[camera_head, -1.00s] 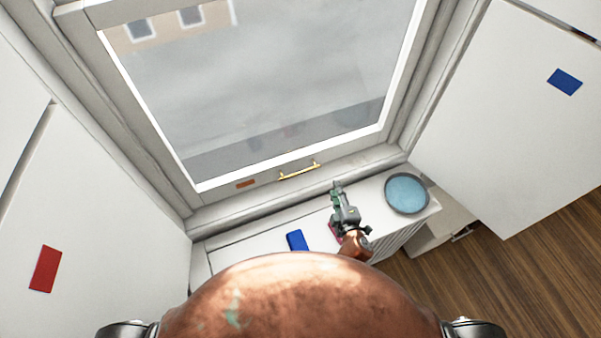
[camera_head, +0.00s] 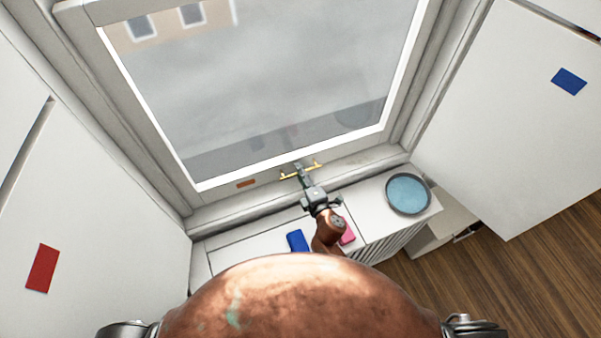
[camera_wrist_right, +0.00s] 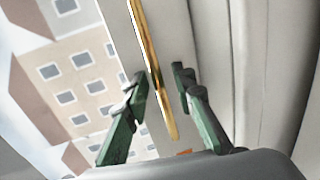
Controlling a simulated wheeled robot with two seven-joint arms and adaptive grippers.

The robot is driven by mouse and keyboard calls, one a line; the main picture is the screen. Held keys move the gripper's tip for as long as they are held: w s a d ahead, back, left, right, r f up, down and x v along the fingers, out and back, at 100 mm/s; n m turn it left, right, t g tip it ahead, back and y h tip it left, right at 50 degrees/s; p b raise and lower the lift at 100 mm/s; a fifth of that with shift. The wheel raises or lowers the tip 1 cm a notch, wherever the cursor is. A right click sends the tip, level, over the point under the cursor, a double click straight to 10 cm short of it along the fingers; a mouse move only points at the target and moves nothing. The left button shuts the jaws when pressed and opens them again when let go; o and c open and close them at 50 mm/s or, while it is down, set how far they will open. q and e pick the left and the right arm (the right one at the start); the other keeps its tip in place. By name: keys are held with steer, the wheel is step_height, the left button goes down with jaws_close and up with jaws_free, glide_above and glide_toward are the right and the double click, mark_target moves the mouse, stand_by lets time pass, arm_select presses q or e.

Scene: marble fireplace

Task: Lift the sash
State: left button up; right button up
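The window sash (camera_head: 268,178) is a pale frame around a large glass pane, and its bottom rail sits low, by the sill. A brass bar handle (camera_head: 315,165) is fixed on that rail. My right gripper (camera_head: 299,168) is at the handle, covering part of it in the head view. In the right wrist view, the green fingers of my right gripper (camera_wrist_right: 160,74) are apart on either side of the brass handle (camera_wrist_right: 146,45). I cannot tell whether a finger touches it. My left gripper is not in view.
Below the window is a white ledge with a blue block (camera_head: 297,240), a pink block (camera_head: 348,235) and a round blue-topped dish (camera_head: 408,194). White panels flank it, with a red patch (camera_head: 42,268) on the left and a blue patch (camera_head: 569,81) on the right.

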jaws_close()
stand_by(0.7)
